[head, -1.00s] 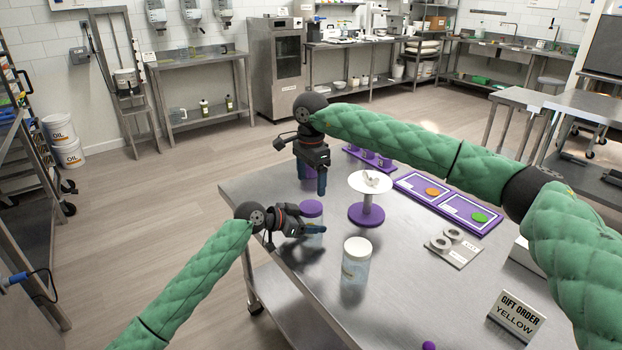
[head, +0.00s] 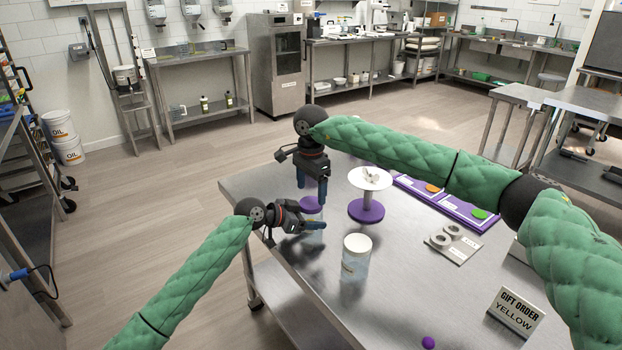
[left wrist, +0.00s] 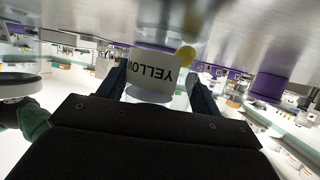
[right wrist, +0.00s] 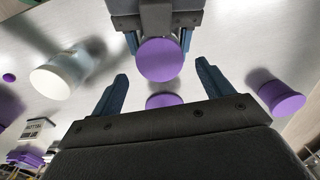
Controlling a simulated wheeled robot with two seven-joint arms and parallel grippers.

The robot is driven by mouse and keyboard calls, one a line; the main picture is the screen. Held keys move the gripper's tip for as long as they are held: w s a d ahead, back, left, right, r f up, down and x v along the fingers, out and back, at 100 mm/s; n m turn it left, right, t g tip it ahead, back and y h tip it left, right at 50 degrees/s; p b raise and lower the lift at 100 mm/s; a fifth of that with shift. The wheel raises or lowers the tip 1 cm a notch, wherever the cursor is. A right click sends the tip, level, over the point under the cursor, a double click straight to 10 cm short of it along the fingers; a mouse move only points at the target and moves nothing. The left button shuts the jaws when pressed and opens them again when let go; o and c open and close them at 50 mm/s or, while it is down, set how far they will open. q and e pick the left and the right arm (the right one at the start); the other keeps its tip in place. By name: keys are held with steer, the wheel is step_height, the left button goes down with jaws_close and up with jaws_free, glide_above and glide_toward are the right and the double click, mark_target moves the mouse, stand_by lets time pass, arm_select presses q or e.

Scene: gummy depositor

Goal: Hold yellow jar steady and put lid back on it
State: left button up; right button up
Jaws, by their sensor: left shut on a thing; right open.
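The yellow jar is a clear jar with a white "YELLOW" label (left wrist: 150,75) and a yellow dot, shown in the left wrist view. My left gripper (head: 318,226) is shut around its side. A purple lid (head: 311,204) shows at the jar's top; whether it is fully seated I cannot tell. In the right wrist view the lid (right wrist: 158,60) lies between the left gripper's fingers. My right gripper (right wrist: 160,85) is open and points down close above the lid. A second purple round shape (right wrist: 165,100) is partly hidden by my right palm; I cannot tell what it is.
A white-topped jar (head: 356,260) stands nearer on the steel table. A white-topped purple pedestal (head: 367,211) stands to the right. Another purple-topped thing (right wrist: 282,97) is beyond the grippers. A "GIFT ORDER YELLOW" sign (head: 516,312) stands front right.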

mark_target(311, 202)
steer(key=shift+f, duration=1.9)
steer(key=c, duration=1)
steer(key=m, duration=0.9)
steer(key=shift+m, duration=0.4)
steer(key=o, duration=1.1)
